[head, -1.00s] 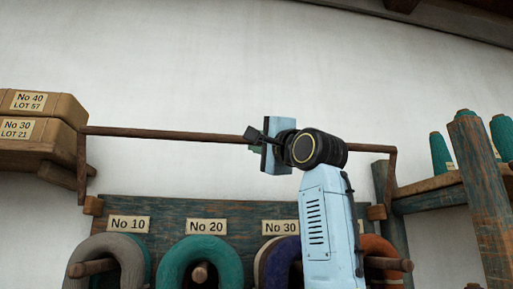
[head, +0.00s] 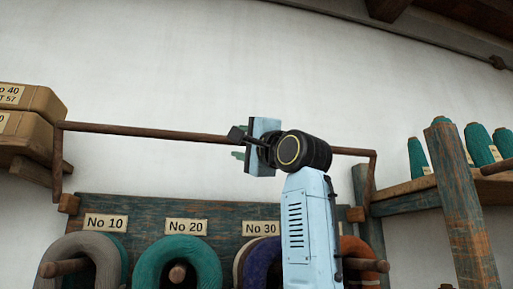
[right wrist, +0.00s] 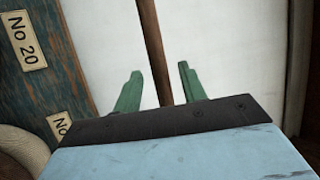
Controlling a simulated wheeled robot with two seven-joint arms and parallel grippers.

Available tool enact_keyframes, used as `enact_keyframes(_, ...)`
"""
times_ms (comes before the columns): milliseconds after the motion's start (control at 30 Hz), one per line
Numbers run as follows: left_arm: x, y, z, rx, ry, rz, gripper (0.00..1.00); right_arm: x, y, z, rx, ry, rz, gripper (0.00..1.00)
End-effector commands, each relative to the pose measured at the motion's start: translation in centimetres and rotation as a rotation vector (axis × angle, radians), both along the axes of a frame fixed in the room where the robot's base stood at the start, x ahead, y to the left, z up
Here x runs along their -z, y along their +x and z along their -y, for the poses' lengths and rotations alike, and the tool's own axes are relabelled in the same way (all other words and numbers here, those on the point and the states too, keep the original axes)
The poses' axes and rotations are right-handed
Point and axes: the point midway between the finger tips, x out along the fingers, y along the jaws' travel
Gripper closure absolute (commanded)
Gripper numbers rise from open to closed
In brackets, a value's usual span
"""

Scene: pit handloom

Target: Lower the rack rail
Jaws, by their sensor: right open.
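The rack rail (head: 150,132) is a thin brown rod across the wall above the yarn board, with a bent arm going down at each end. It is up, well above the hanks. My right gripper (head: 237,155) is at the rail, right of its middle, with my forearm rising from below. In the right wrist view the green fingers (right wrist: 160,88) are apart, and the rail (right wrist: 152,45) runs between them with a gap on both sides. Whether the rail lies fully in the jaw's depth is unclear. My left gripper is out of view.
A blue-green board (head: 140,208) below the rail carries labels and several yarn hanks on pegs. Brown boxes (head: 30,145) sit at the left. A post (head: 458,215) and shelf with teal cones (head: 475,145) stand at the right.

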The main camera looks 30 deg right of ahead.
Motion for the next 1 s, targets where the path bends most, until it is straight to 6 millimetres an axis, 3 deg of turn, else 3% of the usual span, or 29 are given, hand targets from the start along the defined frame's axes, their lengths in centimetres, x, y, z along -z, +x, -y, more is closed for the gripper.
enact_keyframes(500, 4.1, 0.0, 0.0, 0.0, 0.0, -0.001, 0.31, 4.6, -9.4, 1.8, 0.001, 0.002, 0.003, 0.59)
enact_keyframes(700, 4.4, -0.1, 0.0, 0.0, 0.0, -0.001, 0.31, 5.2, -10.9, 2.0, 0.001, 0.0, 0.0, 0.59)
enact_keyframes(1000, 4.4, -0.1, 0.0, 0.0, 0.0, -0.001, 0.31, 5.2, -11.1, 2.1, 0.0, 0.001, -0.001, 0.6)
